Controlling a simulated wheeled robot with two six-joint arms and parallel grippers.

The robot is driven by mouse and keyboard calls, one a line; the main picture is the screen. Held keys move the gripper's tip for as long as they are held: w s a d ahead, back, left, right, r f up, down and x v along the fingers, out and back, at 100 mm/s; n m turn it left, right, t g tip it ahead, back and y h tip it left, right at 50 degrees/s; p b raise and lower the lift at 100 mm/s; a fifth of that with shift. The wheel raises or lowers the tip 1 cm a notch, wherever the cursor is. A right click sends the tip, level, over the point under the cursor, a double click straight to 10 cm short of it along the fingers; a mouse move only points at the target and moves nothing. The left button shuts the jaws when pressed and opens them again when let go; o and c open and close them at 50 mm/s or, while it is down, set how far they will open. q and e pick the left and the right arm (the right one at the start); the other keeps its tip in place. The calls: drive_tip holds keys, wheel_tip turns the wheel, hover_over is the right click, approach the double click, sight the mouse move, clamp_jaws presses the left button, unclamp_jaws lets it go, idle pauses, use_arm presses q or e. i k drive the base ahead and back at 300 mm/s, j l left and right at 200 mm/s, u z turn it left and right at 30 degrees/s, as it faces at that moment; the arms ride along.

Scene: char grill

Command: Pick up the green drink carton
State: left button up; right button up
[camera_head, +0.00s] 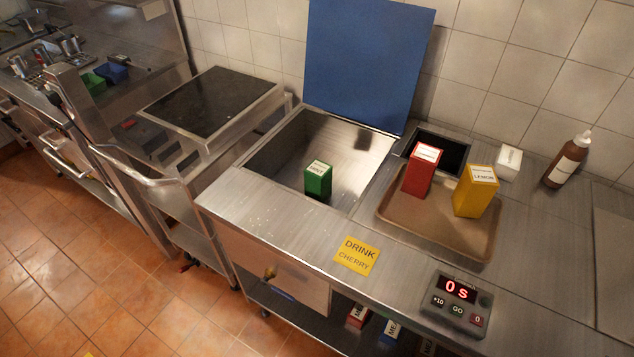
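The green drink carton (318,179) stands upright inside an open steel well (270,160) sunk into the counter. It has a white label on top and stands near the well's front right part. Nothing touches it from above. Neither of my grippers shows in the head camera view.
A brown tray (433,232) right of the well holds a red carton (421,170) and a yellow carton (475,191). A blue lid (366,60) stands raised behind the well. A yellow sign (356,255) and a timer (457,302) are at the front; a sauce bottle (567,161) stands right.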

sight(318, 174)
drive_tip(key=k+j+z, duration=0.3)
drive_tip(key=j+z, duration=0.2)
drive_tip(key=j, duration=0.2)
drive_tip(key=k+j+z, duration=0.95)
drive_tip(key=i+j, duration=0.05)
